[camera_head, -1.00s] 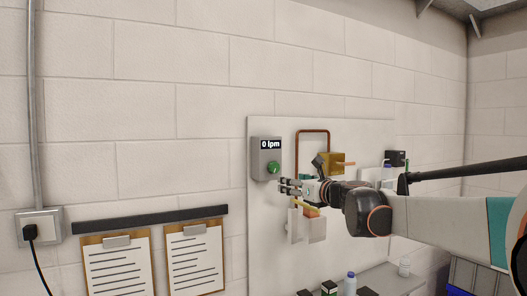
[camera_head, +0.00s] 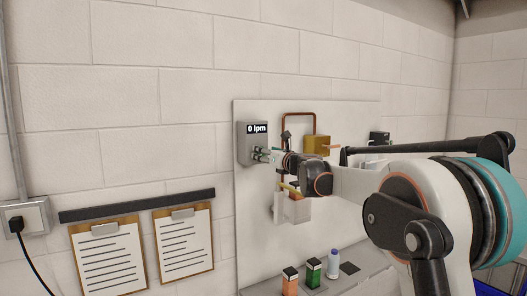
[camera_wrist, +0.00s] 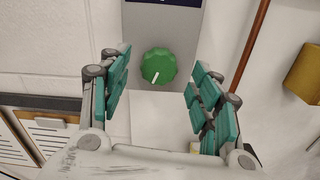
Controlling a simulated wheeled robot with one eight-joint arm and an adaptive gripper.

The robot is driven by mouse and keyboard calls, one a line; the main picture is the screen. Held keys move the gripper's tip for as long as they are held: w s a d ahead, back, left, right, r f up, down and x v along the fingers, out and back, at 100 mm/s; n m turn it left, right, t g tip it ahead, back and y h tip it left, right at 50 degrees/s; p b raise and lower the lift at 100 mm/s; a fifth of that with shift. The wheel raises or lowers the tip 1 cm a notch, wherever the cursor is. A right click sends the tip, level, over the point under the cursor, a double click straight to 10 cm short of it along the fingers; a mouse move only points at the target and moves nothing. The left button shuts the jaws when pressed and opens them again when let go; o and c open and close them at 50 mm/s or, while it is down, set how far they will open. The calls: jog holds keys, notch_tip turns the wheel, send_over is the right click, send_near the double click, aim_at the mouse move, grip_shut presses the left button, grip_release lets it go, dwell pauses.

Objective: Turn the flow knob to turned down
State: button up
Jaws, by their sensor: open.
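The flow knob (camera_wrist: 158,66) is a round green dial with a white pointer line, seen in the wrist view. Its line points down and slightly left. It sits on a grey box (camera_head: 246,135) on the white wall panel, and the display (camera_head: 257,128) above it reads 0 lpm. My gripper (camera_wrist: 158,88) is open, with teal-padded fingers to the left and right of the knob and a gap on each side. In the head view my gripper (camera_head: 263,154) is at the box's lower front and hides the knob.
A copper pipe (camera_head: 299,115) and a brass-coloured block (camera_head: 316,145) are right of the box. A white lever part (camera_head: 292,208) hangs below. Clipboards (camera_head: 109,258) hang at lower left. Small bottles (camera_head: 333,262) stand on a shelf beneath.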

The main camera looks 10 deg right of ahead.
jog(key=shift+x, duration=1.05)
jog(key=c, duration=1.1)
